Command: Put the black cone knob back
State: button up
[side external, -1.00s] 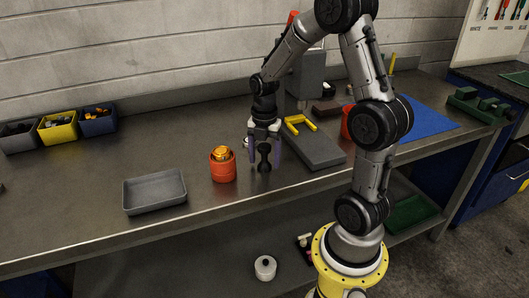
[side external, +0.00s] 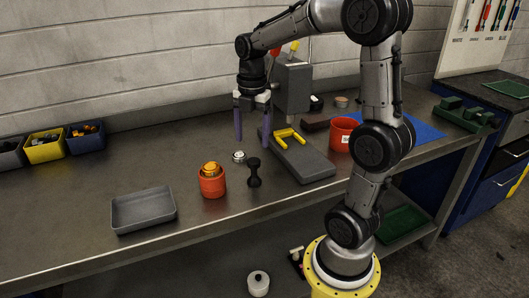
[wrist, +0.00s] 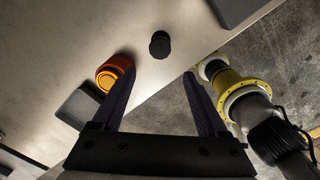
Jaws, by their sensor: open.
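A black waisted piece, apparently the black cone knob (side external: 254,173), stands upright on the metal bench, right of a red-orange cup (side external: 212,184). In the wrist view it shows from above as a dark round shape (wrist: 160,45), beyond my fingertips. My gripper (side external: 252,139) is open and empty, raised above and behind the knob, with its two purple fingers pointing down. No empty seat for the knob can be made out.
A silver round piece (side external: 239,157) lies just behind the knob. A grey plate with a yellow handle (side external: 290,138) is to the right, beside a red container (side external: 342,134). A grey tray (side external: 143,210) is at left. Bare bench lies between tray and bins (side external: 43,147).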

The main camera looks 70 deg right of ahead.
jog(key=s+a+r+m+t, duration=0.1)
jog(key=s+a+m+t, duration=0.1)
jog(key=s+a+m, duration=0.3)
jog(key=s+a+m+t, duration=0.3)
jog(key=s+a+m, duration=0.3)
jog(key=a+m, duration=0.4)
jog(key=m, duration=0.2)
jog(key=shift+s+a+r+m, duration=0.2)
jog(key=shift+s+r+m, duration=0.05)
jog(key=shift+r+m, duration=0.15)
